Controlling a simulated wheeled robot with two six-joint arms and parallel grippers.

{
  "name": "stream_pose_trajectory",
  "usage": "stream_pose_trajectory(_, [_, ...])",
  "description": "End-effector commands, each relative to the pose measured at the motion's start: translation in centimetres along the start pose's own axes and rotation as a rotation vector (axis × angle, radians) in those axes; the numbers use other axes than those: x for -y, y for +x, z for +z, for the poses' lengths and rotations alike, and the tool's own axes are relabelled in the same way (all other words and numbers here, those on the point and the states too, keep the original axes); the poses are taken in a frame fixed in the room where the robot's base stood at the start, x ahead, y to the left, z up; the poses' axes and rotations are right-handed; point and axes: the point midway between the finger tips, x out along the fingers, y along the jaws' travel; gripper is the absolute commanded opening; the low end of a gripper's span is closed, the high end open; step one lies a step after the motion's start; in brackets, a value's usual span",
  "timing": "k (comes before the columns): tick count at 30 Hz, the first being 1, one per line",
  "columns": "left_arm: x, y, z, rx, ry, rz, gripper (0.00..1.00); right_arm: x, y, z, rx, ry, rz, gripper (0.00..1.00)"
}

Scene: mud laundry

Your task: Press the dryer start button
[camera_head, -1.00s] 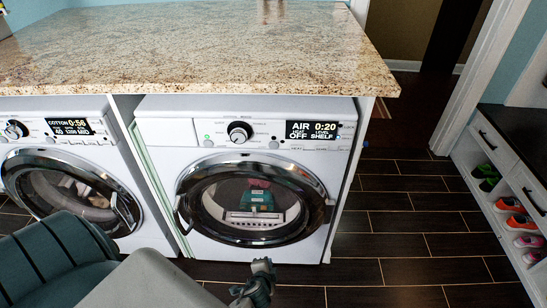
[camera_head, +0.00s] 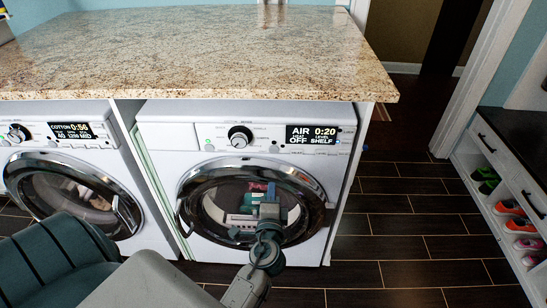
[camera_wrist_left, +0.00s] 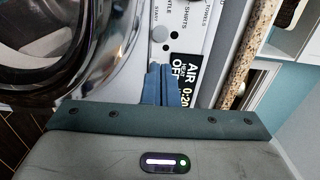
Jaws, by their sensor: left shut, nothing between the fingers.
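The dryer (camera_head: 165,150) is the white right-hand machine under the counter; its display (camera_head: 311,135) reads AIR 0:20, heat off, level shelf. The start button (camera_head: 274,149) is a small round grey button between the dial (camera_head: 240,136) and the display. In the left wrist view the button (camera_wrist_left: 160,61) shows just beyond my fingertips, near the START lettering. My left gripper (camera_head: 270,188) is shut and empty, in front of the door's upper right and below the button in the head view. Contact cannot be told. In the wrist view the fingers (camera_wrist_left: 160,72) point at the panel. My right gripper is not in view.
A washer (camera_head: 60,150) with a lit display stands left of the dryer. A granite countertop (camera_head: 190,50) overhangs both machines. The dryer's round door (camera_head: 195,225) is closed. A shoe shelf (camera_head: 500,165) stands at the right, with open tiled floor between.

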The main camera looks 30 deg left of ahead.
Motion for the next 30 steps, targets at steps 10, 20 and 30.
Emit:
stream_pose_trajectory(10, [0.5, 5.0, 0.0, -0.001, 0.004, -0.003, 0.0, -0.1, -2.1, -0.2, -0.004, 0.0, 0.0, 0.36])
stream_pose_trajectory(20, [0.4, 11.6, 0.0, 0.0, 0.002, 0.0, 0.0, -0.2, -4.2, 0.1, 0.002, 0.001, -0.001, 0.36])
stream_pose_trajectory(30, [0.0, 14.0, 0.0, -0.001, 0.0, 0.001, 0.0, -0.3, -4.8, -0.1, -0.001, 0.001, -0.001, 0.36])
